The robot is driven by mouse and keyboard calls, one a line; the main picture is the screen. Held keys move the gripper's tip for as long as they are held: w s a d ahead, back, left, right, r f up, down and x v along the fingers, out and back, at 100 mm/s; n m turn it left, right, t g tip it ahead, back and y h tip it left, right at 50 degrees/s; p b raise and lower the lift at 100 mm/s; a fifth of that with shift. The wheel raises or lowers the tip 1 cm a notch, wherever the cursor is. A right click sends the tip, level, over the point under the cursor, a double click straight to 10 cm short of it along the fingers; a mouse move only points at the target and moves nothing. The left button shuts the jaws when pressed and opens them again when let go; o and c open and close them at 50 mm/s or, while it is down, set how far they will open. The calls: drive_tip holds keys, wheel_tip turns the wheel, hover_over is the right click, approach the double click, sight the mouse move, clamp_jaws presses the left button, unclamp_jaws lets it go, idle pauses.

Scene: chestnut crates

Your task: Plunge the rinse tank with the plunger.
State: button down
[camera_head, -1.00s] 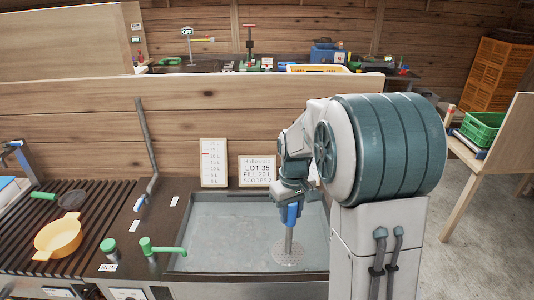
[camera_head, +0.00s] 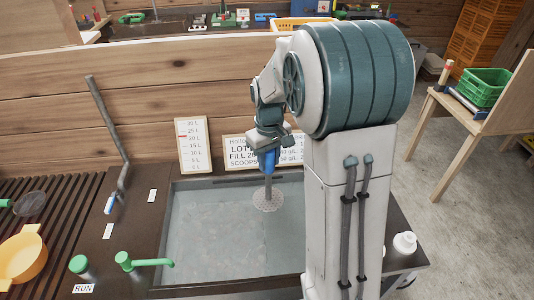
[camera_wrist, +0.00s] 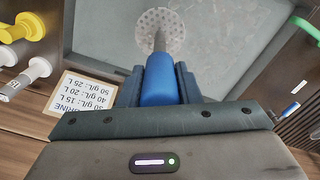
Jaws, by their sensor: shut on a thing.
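The rinse tank (camera_head: 215,283) is a grey rectangular basin sunk in the dark counter, with water-like rippled grey inside. The plunger has a blue handle, a grey shaft and a round perforated disc; the disc (camera_head: 268,201) hangs over the back right part of the tank. My gripper (camera_head: 265,150) is shut on the blue handle, which shows clearly between the fingers in the wrist view (camera_wrist: 159,82). The plunger stands about upright, disc down. I cannot tell for sure whether the disc touches the water.
A level board (camera_head: 194,146) and a sign (camera_head: 240,155) stand behind the tank. A green tap (camera_head: 145,262) reaches over its left edge. A yellow pan (camera_head: 22,258) and sieve (camera_head: 30,203) lie left. A white bottle (camera_head: 404,243) stands at right.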

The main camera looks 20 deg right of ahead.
sight(269, 199)
wheel_tip(269, 199, down, 18)
drive_tip(key=b, duration=1.2)
drive_tip(key=shift+r, duration=0.15)
drive_tip(key=shift+b, duration=0.35)
